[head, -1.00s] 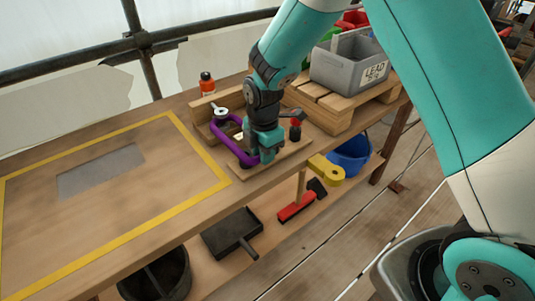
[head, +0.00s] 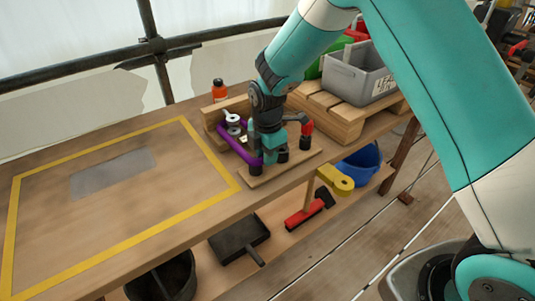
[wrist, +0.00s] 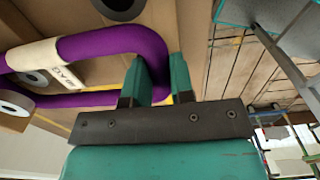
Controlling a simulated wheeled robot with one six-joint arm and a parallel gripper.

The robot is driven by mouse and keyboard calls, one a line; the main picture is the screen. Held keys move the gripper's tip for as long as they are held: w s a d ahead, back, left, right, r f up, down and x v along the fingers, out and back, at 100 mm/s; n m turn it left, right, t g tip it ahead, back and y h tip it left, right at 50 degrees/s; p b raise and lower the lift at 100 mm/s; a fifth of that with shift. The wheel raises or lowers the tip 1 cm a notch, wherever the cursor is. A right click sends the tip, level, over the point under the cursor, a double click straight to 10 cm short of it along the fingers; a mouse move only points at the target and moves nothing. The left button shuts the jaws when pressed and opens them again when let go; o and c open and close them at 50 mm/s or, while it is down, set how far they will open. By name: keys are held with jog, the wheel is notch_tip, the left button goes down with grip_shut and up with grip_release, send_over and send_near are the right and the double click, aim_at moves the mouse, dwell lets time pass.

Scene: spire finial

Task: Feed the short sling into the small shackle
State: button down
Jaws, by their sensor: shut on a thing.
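The purple sling (head: 236,146) is a loop with a pale lettered label. It also shows in the wrist view (wrist: 112,42). My gripper (head: 268,158) is over a small wooden board; in the wrist view its two teal fingers (wrist: 154,82) are shut around the right end of the loop. Silver ring-like hardware (head: 232,119) stands behind the sling, beside the wooden block. Round grey parts (wrist: 14,104) show at the left of the wrist view, near the sling. I cannot tell which part is the small shackle, nor whether the sling passes through it.
A red-topped post (head: 306,131) stands close right of my gripper on the board (head: 283,172). A pallet (head: 340,118) with a grey crate (head: 352,75) is behind right. An orange bottle (head: 219,91) stands behind. The yellow-taped area (head: 150,240) at left is mostly clear.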

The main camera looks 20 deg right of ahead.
jog(key=c, duration=0.9)
grip_release()
notch_tip(320, 180, up, 18)
jog(key=shift+f, duration=0.25)
jog(key=shift+s, duration=0.15)
